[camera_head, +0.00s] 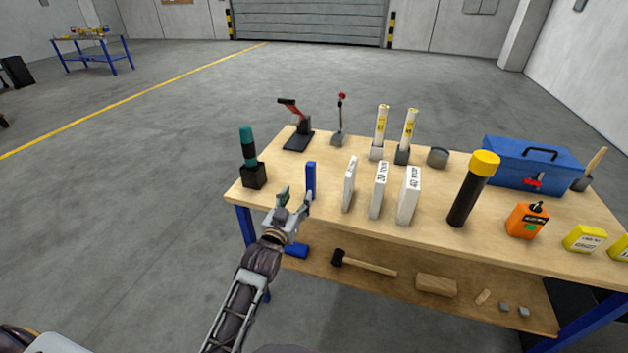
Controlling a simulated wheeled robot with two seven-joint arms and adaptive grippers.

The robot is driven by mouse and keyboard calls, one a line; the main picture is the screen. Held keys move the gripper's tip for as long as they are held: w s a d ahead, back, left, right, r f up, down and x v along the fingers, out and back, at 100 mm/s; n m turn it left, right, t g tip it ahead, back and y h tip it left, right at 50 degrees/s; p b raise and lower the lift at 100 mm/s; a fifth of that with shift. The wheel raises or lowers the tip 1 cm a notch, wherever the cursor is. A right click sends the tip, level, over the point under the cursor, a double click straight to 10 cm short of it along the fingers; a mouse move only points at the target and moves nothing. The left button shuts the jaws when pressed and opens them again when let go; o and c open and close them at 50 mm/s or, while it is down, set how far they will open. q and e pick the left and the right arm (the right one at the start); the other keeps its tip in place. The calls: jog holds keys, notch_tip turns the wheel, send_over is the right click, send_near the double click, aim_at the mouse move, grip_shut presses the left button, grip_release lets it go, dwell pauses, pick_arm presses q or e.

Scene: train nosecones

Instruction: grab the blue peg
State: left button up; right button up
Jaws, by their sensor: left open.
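A slim blue peg (311,176) stands upright on the wooden table (330,152), near its front left part. My left gripper (296,198) is at the table's front edge, just left of and in front of the peg. Its fingers are spread apart, one on the left and one close to the lower part of the peg. I cannot tell whether that finger touches the peg. My right gripper does not show.
White labelled blocks (379,190) stand right of the peg. A black holder with a teal-topped tool (250,160) stands to the left. A yellow-capped black cylinder (470,190), an orange container (527,220) and a blue toolbox (530,165) are farther right. A lower shelf holds a mallet (365,264).

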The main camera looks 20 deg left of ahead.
aim_at(309, 175)
pick_arm(q)
jog(key=shift+s+r, duration=0.1)
jog(key=shift+s, duration=0.05)
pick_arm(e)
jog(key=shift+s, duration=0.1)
pick_arm(q)
jog(key=shift+w+d, duration=0.15)
jog(key=shift+w, duration=4.2)
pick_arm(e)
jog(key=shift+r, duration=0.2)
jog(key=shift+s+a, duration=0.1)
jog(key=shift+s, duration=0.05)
pick_arm(q)
jog(key=shift+w, duration=0.8)
jog(key=shift+w+d+p, duration=0.1)
jog(key=shift+w+p, duration=0.25)
jog(key=shift+w, duration=1.45)
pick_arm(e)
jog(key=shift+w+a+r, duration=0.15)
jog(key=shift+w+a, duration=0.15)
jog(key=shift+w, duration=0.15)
